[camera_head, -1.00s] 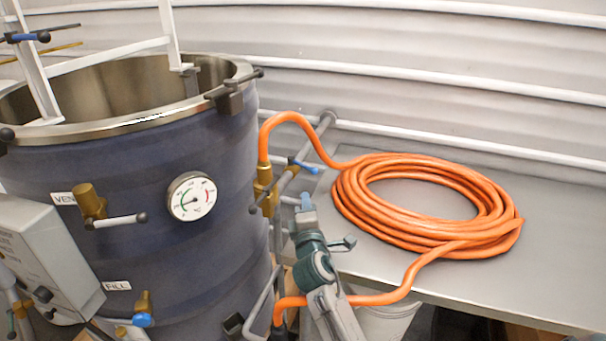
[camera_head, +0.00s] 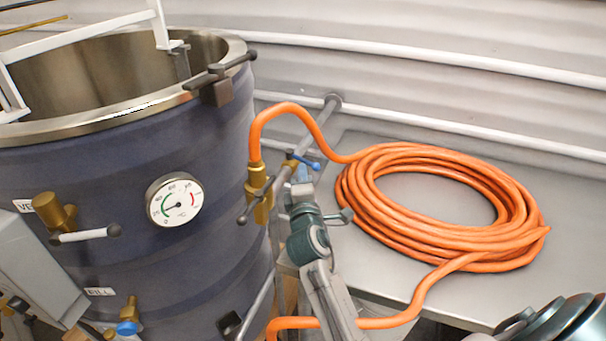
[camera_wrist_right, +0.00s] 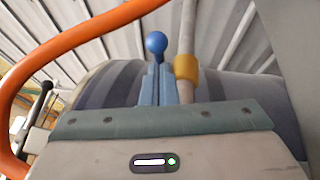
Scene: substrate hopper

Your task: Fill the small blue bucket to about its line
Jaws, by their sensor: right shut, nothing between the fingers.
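The large dark blue tank (camera_head: 120,150) has an open steel rim. The small blue bucket and its line are not in view. My left gripper is not in view.
An orange hose (camera_head: 440,255) runs from the valve to a coil on the steel table (camera_head: 400,195) and down past my right arm. A brass valve (camera_head: 55,212) and a gauge (camera_head: 175,200) stick out from the tank. A grey box (camera_head: 30,265) is at left.

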